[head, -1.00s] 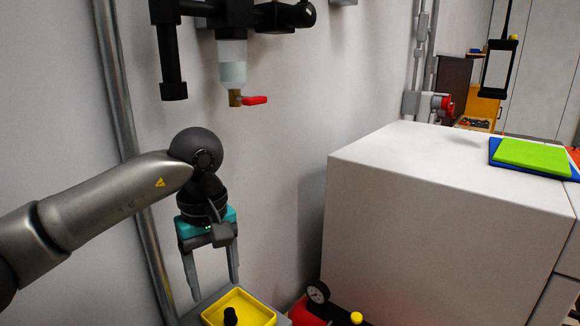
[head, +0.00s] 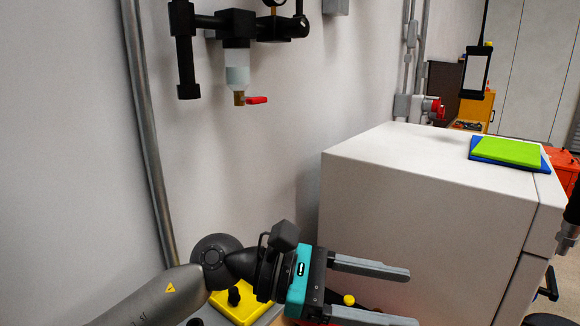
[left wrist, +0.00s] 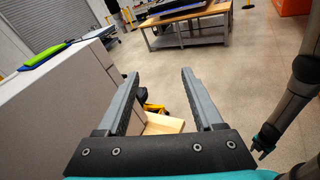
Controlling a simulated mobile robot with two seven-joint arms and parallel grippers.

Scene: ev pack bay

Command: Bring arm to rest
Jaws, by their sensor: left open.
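My left arm comes in from the bottom of the head view, bent at the wrist. My left gripper (head: 412,298) is open and empty, its two grey fingers pointing right in front of the white cabinet (head: 420,215). In the left wrist view my left gripper (left wrist: 160,75) has its fingers wide apart with nothing between them. Part of my right arm shows at the right of the left wrist view; its gripper (left wrist: 262,148) is too small and dark to read.
Green and blue pads (head: 505,151) lie on the cabinet. The left wrist view shows a workbench (left wrist: 185,30) and open floor.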

